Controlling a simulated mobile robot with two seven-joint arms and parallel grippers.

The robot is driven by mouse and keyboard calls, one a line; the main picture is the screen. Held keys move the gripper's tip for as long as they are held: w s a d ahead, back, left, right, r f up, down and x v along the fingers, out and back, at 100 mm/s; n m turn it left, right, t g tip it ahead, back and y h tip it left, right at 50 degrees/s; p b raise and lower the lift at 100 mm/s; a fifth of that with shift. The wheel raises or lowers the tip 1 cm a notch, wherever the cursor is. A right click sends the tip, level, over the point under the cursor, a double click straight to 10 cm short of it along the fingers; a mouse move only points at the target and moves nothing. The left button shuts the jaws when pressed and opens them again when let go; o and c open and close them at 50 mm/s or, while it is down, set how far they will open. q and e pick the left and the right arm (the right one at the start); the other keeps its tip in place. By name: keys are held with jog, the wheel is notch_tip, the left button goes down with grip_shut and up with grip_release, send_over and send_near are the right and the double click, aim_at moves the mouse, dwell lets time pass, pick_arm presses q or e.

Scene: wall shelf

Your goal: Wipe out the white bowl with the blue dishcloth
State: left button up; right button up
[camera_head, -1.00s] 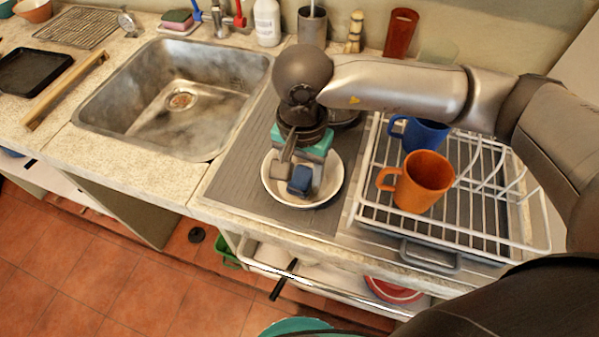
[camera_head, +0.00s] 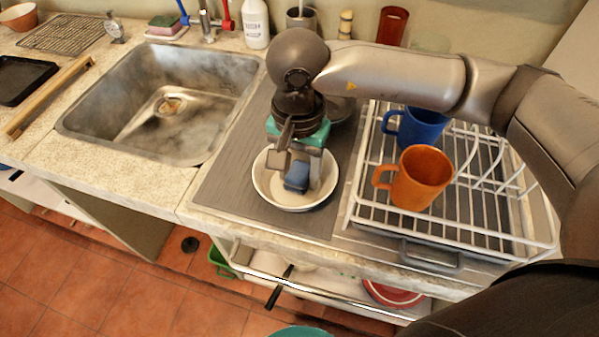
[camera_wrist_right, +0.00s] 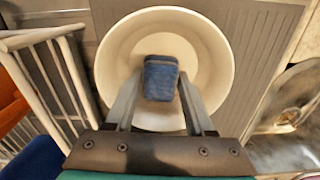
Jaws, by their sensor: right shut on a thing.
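The white bowl (camera_head: 268,190) sits upright on the grey ribbed drainboard between the sink and the dish rack. It also shows in the right wrist view (camera_wrist_right: 218,62). The blue dishcloth (camera_head: 297,176) is a small folded block inside the bowl; in the right wrist view (camera_wrist_right: 160,78) it is between the fingertips. My right gripper (camera_head: 297,168) reaches down into the bowl and is shut on the dishcloth. The cloth appears low in the bowl, but I cannot tell whether it touches the bottom. My left gripper is not in view.
A white wire dish rack (camera_head: 470,228) with an orange mug (camera_head: 420,180) and a blue mug (camera_head: 420,127) stands close right of the bowl. The steel sink (camera_head: 200,75) lies left. A red cup (camera_head: 392,26) and a white bottle (camera_head: 256,24) stand along the wall.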

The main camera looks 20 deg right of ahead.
jog(key=shift+w+a, duration=0.1)
jog(key=shift+w, duration=0.1)
jog(key=shift+s+a+r+p, duration=0.15)
jog(key=shift+r+p, duration=0.95)
jog(key=shift+r, duration=1.2)
jog(key=shift+s+a+r+p, duration=0.15)
jog(key=shift+r+p, duration=0.9)
jog(key=shift+r, duration=1.25)
jog(key=shift+d, duration=0.1)
jog(key=d+r+n, duration=0.2)
jog(key=d+n, duration=0.3)
jog(key=n, duration=0.2)
jog(key=shift+s+d+n, duration=0.2)
jog(key=shift+d+n, duration=0.1)
jog(key=shift+n, duration=0.1)
jog(key=shift+r, duration=0.1)
